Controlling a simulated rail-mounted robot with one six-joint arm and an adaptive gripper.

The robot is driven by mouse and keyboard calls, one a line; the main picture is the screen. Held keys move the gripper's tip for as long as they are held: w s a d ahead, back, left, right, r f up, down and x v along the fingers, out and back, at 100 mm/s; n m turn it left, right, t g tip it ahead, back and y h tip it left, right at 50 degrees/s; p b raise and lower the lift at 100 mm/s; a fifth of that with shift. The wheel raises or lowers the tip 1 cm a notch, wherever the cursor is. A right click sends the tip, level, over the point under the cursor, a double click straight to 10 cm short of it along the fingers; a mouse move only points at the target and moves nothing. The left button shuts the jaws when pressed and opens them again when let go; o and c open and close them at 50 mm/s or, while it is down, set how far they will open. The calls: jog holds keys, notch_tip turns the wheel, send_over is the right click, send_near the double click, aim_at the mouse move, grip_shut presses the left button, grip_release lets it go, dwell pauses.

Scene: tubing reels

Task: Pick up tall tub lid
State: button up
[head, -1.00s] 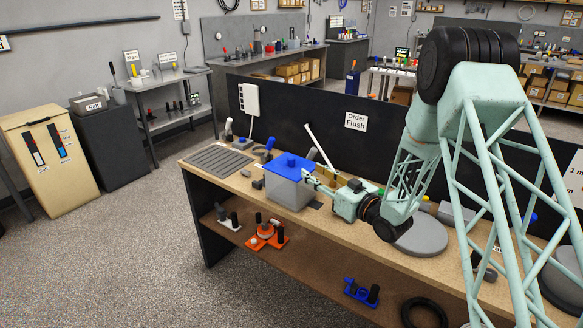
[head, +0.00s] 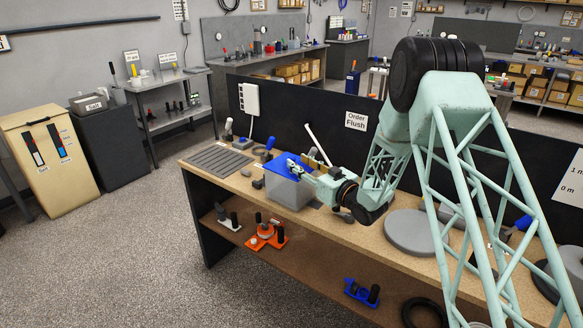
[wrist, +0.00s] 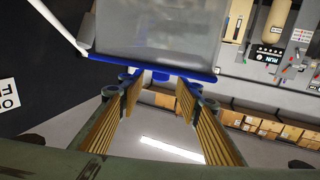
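The tall tub (head: 285,193) is a translucent grey box on the bench, with the blue lid (head: 272,168) on top. In the wrist view the tub (wrist: 155,35) appears inverted, with the lid (wrist: 95,60) edge-on below it. My gripper (head: 295,165) is over the right part of the lid and hides some of it. In the wrist view its fingers (wrist: 160,88) are spread apart, with a small blue knob (wrist: 161,75) of the lid showing between the tips. I see no clear contact with the knob.
A thin white rod (head: 317,143) leans behind the tub near the dark back panel (head: 385,115). A ribbed grey mat (head: 217,159) lies left on the bench, with small tools between. A grey disc (head: 410,232) lies to the right.

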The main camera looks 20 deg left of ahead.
aim_at(294, 159)
dwell(0.3)
jog(key=shift+x, duration=2.65)
jog(key=shift+f, duration=0.1)
jog(key=shift+c, duration=0.3)
jog(key=c, duration=1)
jog(key=shift+o, duration=0.2)
jog(key=shift+r, duration=1.75)
jog(key=s+d+r, duration=0.1)
jog(key=s+d, duration=0.9)
jog(key=s, duration=0.2)
jog(key=shift+d+r+p, duration=0.25)
jog(key=shift+d+p, duration=0.05)
jog(key=shift+p, duration=0.1)
